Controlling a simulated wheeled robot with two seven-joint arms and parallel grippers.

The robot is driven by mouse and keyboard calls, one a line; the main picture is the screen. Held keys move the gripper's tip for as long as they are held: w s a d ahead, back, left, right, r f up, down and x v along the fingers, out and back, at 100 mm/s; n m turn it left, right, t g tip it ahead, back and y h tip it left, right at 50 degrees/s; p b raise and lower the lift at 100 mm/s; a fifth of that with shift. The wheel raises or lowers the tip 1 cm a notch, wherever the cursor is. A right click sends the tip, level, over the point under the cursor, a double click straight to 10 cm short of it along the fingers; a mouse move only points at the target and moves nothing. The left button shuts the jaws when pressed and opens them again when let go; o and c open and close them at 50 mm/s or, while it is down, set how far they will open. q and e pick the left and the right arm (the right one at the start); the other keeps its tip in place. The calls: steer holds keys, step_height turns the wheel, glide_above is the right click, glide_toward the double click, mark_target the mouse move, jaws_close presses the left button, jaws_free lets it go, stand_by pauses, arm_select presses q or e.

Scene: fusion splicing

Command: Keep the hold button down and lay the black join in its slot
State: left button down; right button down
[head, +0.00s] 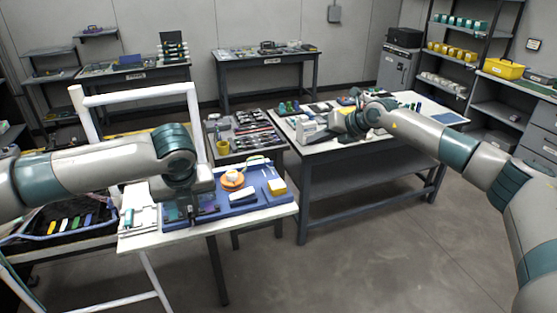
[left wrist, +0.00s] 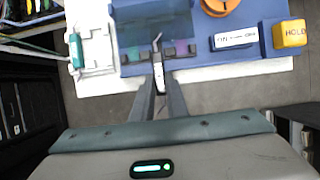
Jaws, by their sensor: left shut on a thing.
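The yellow hold button (left wrist: 290,33), marked HOLD, sits at the right end of the blue board (left wrist: 190,66); it also shows in the head view (head: 277,186). Nothing touches it. Small purple and teal patches (left wrist: 181,47) lie beside the tip; the slot is not clear. In the head view my right gripper (head: 350,121) is over the back right table, its fingers too small to read.
A white block with a teal part (left wrist: 77,48) stands left of the board. An orange round piece (head: 232,180) and a white labelled block (head: 242,196) are on the board. A tray of coloured tools (head: 20,237) lies at left. Open floor is in front.

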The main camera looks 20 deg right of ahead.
mark_target(278, 185)
arm_select(q)
steer(key=shift+w+f, duration=0.1)
arm_select(e)
steer(key=s+a+g+h, duration=0.1)
steer(key=s+a, duration=0.1)
steer(key=a, duration=0.3)
steer(key=s+a+n+g+h, duration=0.1)
steer(key=s+a+g+h, duration=0.1)
steer(key=a, duration=0.3)
steer(key=s+a+g+h, duration=0.1)
steer(key=s+a+g, duration=0.1)
steer(key=s+a, duration=0.1)
steer(key=shift+s+a+r+n, duration=0.1)
steer(key=shift+a+r+n, duration=0.1)
steer(key=shift+a, duration=0.25)
steer(key=shift+s+a+r+n, duration=0.1)
steer(key=shift+a+r+n, duration=0.1)
steer(key=shift+a, duration=0.25)
steer(key=shift+s+a+r+g+h, duration=0.1)
steer(key=shift+s+a+g+h, duration=0.2)
steer(key=shift+g+h, duration=0.1)
steer(key=shift+d, duration=0.1)
steer(key=shift+f, duration=2.1)
steer(key=shift+s+f, duration=0.1)
steer(key=shift+f, duration=1.55)
arm_select(q)
steer(key=shift+w+f, duration=0.2)
steer(key=shift+w, duration=1.65)
steer(key=shift+w+f, duration=0.2)
steer(key=shift+w, duration=1.65)
